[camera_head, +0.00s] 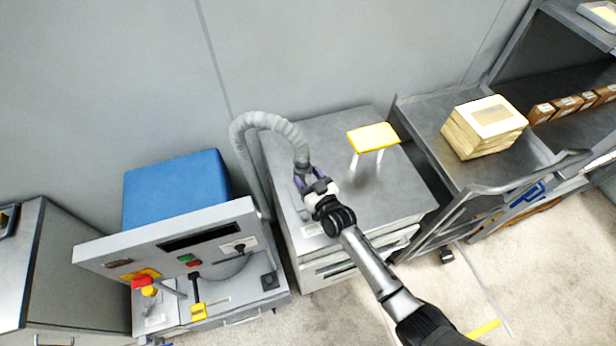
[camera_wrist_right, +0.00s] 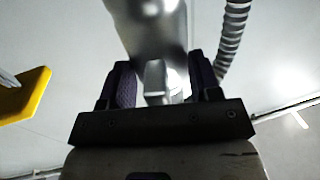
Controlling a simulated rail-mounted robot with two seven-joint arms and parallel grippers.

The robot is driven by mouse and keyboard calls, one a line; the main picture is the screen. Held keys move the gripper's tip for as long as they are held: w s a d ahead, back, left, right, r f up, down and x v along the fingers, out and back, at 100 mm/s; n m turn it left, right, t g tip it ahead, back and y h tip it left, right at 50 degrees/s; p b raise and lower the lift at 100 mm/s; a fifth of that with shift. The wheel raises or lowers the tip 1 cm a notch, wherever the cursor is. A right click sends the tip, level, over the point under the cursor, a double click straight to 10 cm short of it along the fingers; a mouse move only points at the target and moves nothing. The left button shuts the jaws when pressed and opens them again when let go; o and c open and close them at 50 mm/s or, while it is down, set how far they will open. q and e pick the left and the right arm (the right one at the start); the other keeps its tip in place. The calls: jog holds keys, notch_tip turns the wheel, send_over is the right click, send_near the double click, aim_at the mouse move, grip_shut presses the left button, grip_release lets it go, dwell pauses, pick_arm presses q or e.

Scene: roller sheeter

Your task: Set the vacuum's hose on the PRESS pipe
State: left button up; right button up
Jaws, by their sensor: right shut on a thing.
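The vacuum's grey ribbed hose (camera_head: 270,122) rises beside the grey cabinet (camera_head: 340,130), arches over and comes down to my right gripper (camera_head: 318,193). My right gripper is shut on the hose's end piece, just above the cabinet top. In the right wrist view the jaws (camera_wrist_right: 160,85) hold a pale grey block, with a smooth silver cylinder (camera_wrist_right: 150,25) behind it and the ribbed hose (camera_wrist_right: 232,40) to the right. The gripper covers the spot below the hose end, so I cannot tell whether it touches a pipe. No PRESS lettering is readable. My left gripper is out of view.
A control machine (camera_head: 215,235) with knobs and a blue box (camera_head: 176,188) is at left. A metal cart (camera_head: 425,118) with stacked cream boxes (camera_head: 484,127) is at right.

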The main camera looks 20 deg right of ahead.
jog(key=shift+f, duration=0.25)
jog(key=shift+f+b, duration=0.3)
jog(key=shift+b, duration=0.2)
jog(key=shift+f, duration=0.3)
